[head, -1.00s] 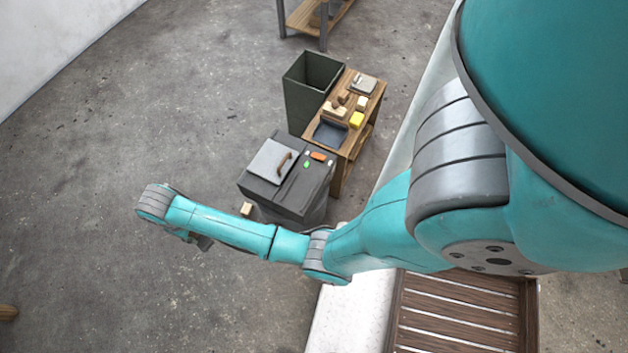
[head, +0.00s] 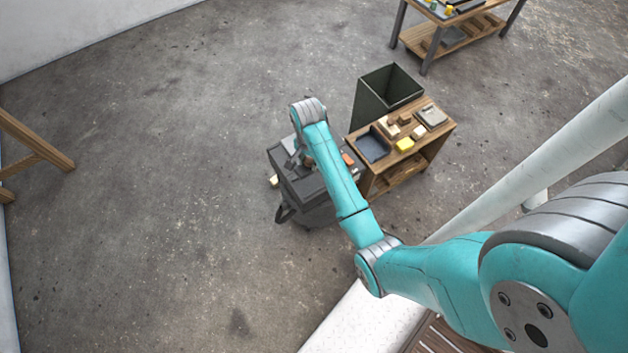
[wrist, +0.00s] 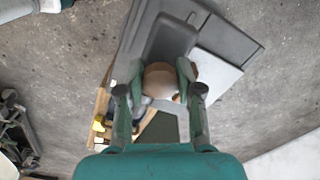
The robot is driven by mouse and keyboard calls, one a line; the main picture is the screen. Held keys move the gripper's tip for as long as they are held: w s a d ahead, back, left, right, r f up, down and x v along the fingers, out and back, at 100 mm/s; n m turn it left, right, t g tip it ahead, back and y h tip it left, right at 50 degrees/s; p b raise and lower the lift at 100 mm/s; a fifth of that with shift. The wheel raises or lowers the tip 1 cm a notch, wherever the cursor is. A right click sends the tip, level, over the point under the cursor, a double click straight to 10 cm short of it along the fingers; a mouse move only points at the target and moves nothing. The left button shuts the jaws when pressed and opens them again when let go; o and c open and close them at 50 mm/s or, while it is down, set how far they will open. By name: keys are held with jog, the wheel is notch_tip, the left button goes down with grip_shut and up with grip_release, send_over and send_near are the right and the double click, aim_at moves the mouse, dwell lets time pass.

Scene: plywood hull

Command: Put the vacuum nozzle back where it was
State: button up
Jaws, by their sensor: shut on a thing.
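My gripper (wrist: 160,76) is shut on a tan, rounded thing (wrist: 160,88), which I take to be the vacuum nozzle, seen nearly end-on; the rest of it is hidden. In the head view my gripper (head: 303,160) is mostly behind my wrist, above the dark grey box-like unit (head: 308,190). The unit's dark top (wrist: 150,22) also shows beyond the fingers in the wrist view, with a pale grey plate (wrist: 221,74) beside the held thing. I cannot tell whether the held thing touches the unit.
A wooden bench (head: 437,120) with a dark tray (head: 374,146), a yellow block (head: 404,145) and wooden blocks stands right of the unit. An open dark green bin (head: 385,92) is behind it.

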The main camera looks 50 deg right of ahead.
jog(key=shift+s+d+f, duration=0.15)
jog(key=shift+d+f, duration=0.15)
notch_tip(320, 180, down, 9)
jog(key=shift+f, duration=0.15)
dwell(0.3)
jog(key=o, duration=1)
jog(key=shift+f, duration=0.1)
notch_tip(320, 180, up, 12)
jog(key=shift+r, duration=0.1)
